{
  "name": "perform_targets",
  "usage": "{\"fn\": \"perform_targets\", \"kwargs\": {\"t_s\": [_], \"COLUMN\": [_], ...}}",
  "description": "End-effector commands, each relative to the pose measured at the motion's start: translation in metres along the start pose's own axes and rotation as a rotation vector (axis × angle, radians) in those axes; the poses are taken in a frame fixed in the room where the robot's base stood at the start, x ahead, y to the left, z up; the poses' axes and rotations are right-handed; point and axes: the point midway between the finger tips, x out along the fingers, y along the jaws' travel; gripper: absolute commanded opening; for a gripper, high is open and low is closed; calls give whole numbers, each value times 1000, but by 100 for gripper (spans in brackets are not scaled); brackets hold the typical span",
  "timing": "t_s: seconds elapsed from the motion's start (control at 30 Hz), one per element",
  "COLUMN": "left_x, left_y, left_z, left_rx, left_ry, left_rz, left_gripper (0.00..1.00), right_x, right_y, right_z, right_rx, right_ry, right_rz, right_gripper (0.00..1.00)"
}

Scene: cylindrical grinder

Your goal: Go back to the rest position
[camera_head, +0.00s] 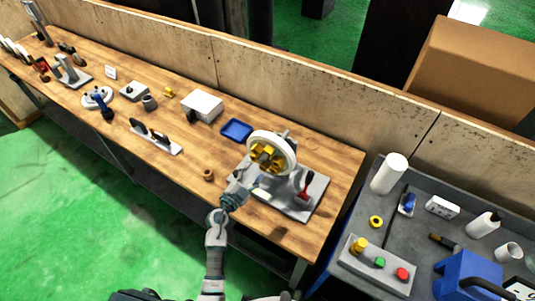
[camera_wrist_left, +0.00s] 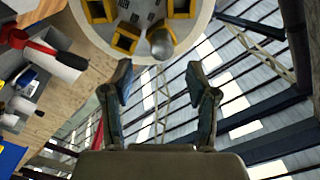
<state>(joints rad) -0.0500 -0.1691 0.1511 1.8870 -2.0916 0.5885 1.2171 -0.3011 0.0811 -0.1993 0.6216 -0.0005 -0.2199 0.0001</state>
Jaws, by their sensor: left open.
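My left gripper (camera_head: 247,191) is at the front edge of the grinder, low and left of its round head. In the left wrist view the two dark fingers (camera_wrist_left: 158,80) are spread apart with nothing between them. The grinder's white ring with yellow jaws (camera_head: 268,152) stands upright on a grey base plate (camera_head: 318,190). The same ring (camera_wrist_left: 146,47) fills the top of the left wrist view, just beyond the fingertips. A red-handled lever (camera_head: 304,186) is on the plate's right side. My right gripper is not in view.
A grey cart (camera_head: 415,230) with a button box (camera_head: 378,264) stands right. Green floor is clear at lower left.

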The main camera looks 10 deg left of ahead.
Motion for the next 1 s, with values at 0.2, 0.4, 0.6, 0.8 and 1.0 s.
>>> {"fn": "perform_targets", "kwargs": {"t_s": [0.2,0.4,0.6,0.8,1.0], "left_x": [-39,-52,-66,-128,-193], "left_y": [1,0,-38,-108,-63], "left_z": [1,1,-10,12,81], "left_rx": [0,0,-24,-219,-534], "left_ry": [-2,-1,20,-155,-641], "left_rz": [2,0,-189,-598,-601], "left_gripper": [58,58,58,58,58], "right_x": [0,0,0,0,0], "right_y": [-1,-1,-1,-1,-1], "right_z": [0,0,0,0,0], "right_rx": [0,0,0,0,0], "right_ry": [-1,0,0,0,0], "right_rz": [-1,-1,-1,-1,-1], "right_gripper": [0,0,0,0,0]}}
